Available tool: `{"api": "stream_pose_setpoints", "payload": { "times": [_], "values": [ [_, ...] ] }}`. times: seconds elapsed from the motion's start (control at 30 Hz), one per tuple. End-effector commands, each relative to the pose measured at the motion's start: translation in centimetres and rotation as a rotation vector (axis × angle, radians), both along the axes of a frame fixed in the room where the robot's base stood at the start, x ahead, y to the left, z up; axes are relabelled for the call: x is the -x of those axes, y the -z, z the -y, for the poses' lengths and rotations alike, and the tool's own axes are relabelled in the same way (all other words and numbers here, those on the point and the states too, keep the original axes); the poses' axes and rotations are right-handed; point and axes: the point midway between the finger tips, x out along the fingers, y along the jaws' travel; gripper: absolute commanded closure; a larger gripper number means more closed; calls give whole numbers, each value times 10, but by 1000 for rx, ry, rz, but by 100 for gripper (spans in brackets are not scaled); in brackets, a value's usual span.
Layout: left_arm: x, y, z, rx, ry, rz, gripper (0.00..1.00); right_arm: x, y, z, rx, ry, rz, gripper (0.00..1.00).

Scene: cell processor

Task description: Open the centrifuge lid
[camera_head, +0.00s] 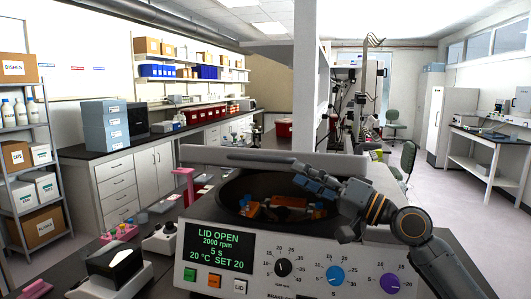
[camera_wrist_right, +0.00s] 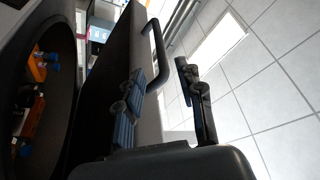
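The centrifuge (camera_head: 210,215) stands in front of me, and its display reads LID OPEN. Its lid (camera_head: 205,154) is raised behind the round bowl, seen nearly edge-on, with a bar handle (camera_head: 270,161) along it. The rotor with orange and blue holders shows in the bowl. My right gripper (camera_head: 312,185) reaches in from the right over the bowl. In the right wrist view its fingers (camera_wrist_right: 163,95) are spread apart. One finger overlaps the lid's dark underside (camera_wrist_right: 100,65); the other is seen against the ceiling. The black handle (camera_wrist_right: 155,50) shows between them; contact cannot be told. My left gripper is out of view.
Pink racks (camera_head: 120,232), a microscope-like device (camera_head: 165,240) and a black-topped device (camera_head: 115,262) stand on the bench left of the centrifuge. A white post (camera_head: 305,75) rises behind it. The room's floor is open at right.

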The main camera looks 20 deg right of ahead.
Motion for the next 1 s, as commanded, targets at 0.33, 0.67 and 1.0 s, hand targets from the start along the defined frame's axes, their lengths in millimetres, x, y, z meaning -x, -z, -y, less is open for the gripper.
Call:
{"api": "stream_pose_setpoints", "payload": {
  "times": [0.33,0.67,1.0],
  "values": [
    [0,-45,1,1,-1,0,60,-55,-24,-46,0,-1,0,63],
    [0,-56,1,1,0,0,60,-77,-26,-63,2,0,0,63],
    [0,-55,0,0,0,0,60,-78,-25,-64,3,1,-1,79]
  ]
}}
